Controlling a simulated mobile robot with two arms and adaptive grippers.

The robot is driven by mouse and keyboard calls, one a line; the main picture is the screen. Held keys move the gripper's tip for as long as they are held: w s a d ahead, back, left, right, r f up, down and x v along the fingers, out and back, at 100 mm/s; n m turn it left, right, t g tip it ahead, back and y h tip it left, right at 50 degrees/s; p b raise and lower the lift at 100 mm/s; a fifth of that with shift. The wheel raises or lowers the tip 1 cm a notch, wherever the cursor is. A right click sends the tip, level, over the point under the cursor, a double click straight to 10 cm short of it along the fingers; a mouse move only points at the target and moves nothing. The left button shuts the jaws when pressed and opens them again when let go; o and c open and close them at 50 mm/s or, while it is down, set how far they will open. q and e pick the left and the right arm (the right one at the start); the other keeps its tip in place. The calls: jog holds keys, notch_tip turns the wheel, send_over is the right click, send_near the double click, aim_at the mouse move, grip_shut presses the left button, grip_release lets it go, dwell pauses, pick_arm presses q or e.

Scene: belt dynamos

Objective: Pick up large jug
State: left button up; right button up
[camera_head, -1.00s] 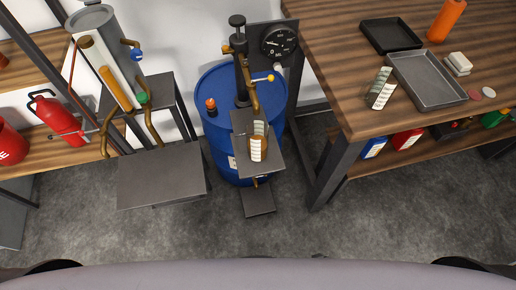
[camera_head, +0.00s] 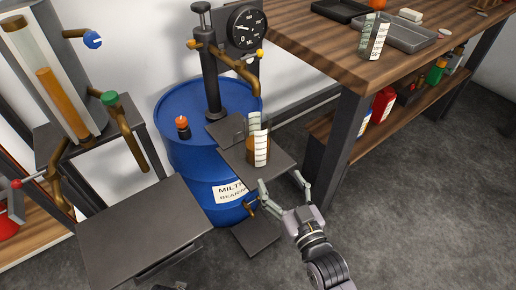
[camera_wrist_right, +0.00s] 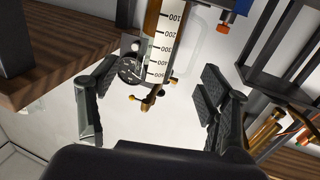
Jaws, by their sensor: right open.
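A clear graduated jug (camera_head: 261,150) with brown liquid stands on the small dark platform (camera_head: 283,165) in front of the blue drum. In the right wrist view, where the scene appears upside down, a jug (camera_wrist_right: 160,45) shows scale marks up to 500. A second clear graduated jug (camera_head: 373,37) stands on the wooden workbench. I cannot tell from size which is the large one. My right gripper (camera_head: 281,186) is open and empty, with its fingers pointing toward the platform, just in front of and below the jug. Its spread fingers (camera_wrist_right: 155,100) frame the wrist view.
The blue drum (camera_head: 185,140) carries a pump with brown pipes and a pressure gauge (camera_head: 246,27). A dark metal table (camera_head: 140,230) stands to the left. The workbench (camera_head: 320,55) and its leg are close on the right. Open floor (camera_head: 420,220) lies at the lower right.

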aim_at(263, 151)
jog(key=b+x, duration=0.1)
jog(key=x, duration=0.9)
jog(key=shift+f, duration=0.1)
jog(key=shift+b+x, duration=0.85)
jog(key=shift+x, duration=2)
pick_arm(q)
jog(key=w+v, duration=0.2)
jog(key=v, duration=0.7)
jog(key=shift+w+r+t, duration=0.3)
jog(key=shift+w+r, duration=0.1)
jog(key=shift+r, duration=0.15)
pick_arm(e)
jog(key=shift+s+a, duration=0.1)
jog(key=shift+c, duration=0.3)
jog(key=c, duration=1.3)
jog(key=shift+c, duration=0.5)
jog(key=shift+r, duration=0.2)
